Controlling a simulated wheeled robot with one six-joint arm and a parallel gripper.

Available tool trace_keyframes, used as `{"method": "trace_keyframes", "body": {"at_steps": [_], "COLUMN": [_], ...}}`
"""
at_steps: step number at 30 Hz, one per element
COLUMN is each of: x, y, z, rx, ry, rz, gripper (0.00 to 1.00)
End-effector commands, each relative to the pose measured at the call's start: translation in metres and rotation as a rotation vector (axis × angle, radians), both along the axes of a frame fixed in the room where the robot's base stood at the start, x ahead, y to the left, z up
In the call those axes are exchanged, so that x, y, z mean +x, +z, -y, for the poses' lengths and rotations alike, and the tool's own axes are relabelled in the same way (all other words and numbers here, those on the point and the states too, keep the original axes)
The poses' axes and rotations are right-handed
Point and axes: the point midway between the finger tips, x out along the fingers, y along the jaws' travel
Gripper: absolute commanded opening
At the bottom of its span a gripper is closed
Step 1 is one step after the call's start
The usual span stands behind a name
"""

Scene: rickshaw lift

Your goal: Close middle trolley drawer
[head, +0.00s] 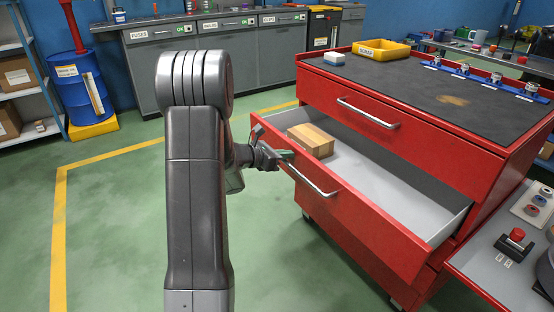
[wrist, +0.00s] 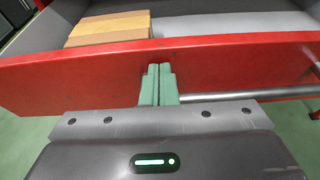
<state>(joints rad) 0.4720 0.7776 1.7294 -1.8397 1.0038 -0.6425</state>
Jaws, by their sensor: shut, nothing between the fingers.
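The red trolley (head: 480,160) stands at the right in the head view. Its middle drawer (head: 345,208) is pulled well open, and a cardboard box (head: 311,140) lies inside near the left end. My gripper (head: 286,156) is at the left part of the drawer front, near the left end of the bar handle (head: 315,184). In the wrist view the gripper fingers (wrist: 159,72) are shut and empty, their tips at the red drawer front (wrist: 240,65). The handle (wrist: 230,96) runs off to the right of them. I cannot tell whether the tips touch the front.
The top drawer (head: 400,125) is shut. A yellow bin (head: 381,50) sits on the trolley top. A side shelf (head: 500,270) with a red button stands at the lower right. Green floor (head: 110,225) is clear at the left. Grey cabinets (head: 160,70) line the back.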

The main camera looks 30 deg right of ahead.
Motion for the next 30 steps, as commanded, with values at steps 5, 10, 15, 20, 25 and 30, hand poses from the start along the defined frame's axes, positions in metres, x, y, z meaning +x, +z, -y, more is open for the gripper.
{"method": "trace_keyframes", "body": {"at_steps": [5,10,15,20,25,30], "x": [0.002,0.006,0.009,0.012,0.015,0.017], "y": [-0.002,-0.001,-0.001,0.0,0.0,0.0], "z": [0.047,0.093,0.138,0.172,0.199,0.214], "rx": [-0.001,-0.001,-0.001,0.0,0.0,0.0], "ry": [-0.007,-0.005,-0.004,-0.003,-0.002,0.0], "rz": [0.003,0.002,0.001,0.001,0.002,0.001], "gripper": [0.0,0.0,0.0,0.0,0.0,0.0]}}
